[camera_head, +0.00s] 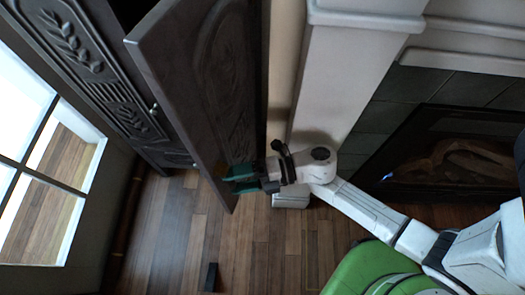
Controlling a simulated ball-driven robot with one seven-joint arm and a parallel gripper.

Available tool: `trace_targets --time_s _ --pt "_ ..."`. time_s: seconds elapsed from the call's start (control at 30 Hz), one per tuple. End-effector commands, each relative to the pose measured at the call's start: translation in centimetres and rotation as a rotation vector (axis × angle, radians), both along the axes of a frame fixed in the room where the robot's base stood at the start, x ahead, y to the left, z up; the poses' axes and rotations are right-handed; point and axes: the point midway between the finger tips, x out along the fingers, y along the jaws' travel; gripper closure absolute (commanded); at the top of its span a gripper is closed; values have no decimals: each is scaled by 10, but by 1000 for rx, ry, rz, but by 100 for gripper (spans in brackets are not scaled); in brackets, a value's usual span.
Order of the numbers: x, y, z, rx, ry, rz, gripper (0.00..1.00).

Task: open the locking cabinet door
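The dark carved cabinet (85,75) stands at the upper left. One of its doors (195,85) is swung well out from the cabinet front, toward the fireplace side. The other carved door stays in line with the cabinet front, with a small handle (153,107) near its edge. My gripper (240,180), with green fingers, is at the lower part of the swung-out door, near its free edge. The fingers look spread apart, one above the other, and overlap the door in view. I cannot tell whether they touch it.
A white fireplace surround (345,75) and dark firebox (450,155) stand right of the door. A bright window (40,150) is at the left. A small dark block (211,277) lies on the wood floor (165,235), which is otherwise mostly clear.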

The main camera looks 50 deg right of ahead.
Motion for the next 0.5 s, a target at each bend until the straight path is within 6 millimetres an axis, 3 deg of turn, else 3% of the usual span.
trace_targets --time_s 0.03,0.33,0.37,0.4,0.5 --pt "-1 14 67 42 -116 42 33" --pt "-52 12 90 42 -119 45 37" --pt "-57 12 92 42 -120 46 48" --pt "-62 11 94 42 -120 45 79" --pt "-72 11 99 41 -122 46 78"
